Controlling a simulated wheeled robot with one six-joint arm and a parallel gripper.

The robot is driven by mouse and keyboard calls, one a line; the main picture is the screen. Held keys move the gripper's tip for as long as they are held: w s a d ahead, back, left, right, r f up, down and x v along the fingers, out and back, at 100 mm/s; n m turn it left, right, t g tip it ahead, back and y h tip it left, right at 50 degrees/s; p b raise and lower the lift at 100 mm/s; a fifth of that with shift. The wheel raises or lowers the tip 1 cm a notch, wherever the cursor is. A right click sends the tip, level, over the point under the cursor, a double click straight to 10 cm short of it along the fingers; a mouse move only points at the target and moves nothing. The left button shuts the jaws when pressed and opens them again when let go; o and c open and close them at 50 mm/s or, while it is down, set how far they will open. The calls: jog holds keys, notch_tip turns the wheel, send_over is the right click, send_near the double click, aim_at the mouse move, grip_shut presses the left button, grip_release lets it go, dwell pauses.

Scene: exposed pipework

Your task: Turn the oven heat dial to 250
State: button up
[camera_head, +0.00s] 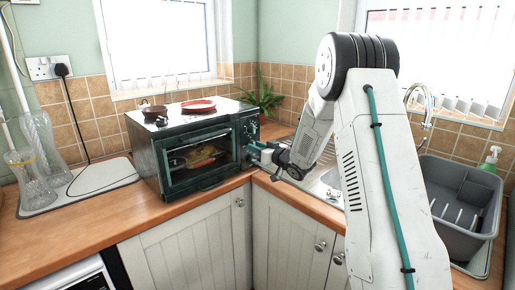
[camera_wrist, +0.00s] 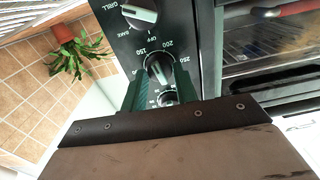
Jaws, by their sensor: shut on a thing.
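The dark toaster oven (camera_head: 160,165) stands on the wooden counter in the head view, with its control panel on its right side. In the wrist view the heat dial (camera_wrist: 159,68) is a dark round knob with a light grip bar, ringed by white numbers, including 150 and 200. My gripper (camera_wrist: 160,84) has one finger on each side of this dial and is shut on it. In the head view my gripper (camera_head: 254,152) reaches the panel from the right. The exact pointer reading is too small to tell, and the lower numbers are partly hidden by the fingers.
Another knob (camera_wrist: 139,12), marked grill, off and bake, sits above the dial, and a further knob (camera_wrist: 168,97) lies below it between the fingers. A potted plant (camera_head: 262,97) stands behind.

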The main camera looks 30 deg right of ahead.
jog(key=shift+d+f+m, duration=0.1)
jog(key=shift+m, duration=4.9)
jog(key=shift+f+m, duration=0.1)
jog(key=shift+m, duration=4.9)
jog(key=o, duration=1)
jog(key=shift+r, duration=0.1)
jog(key=shift+v, duration=3.95)
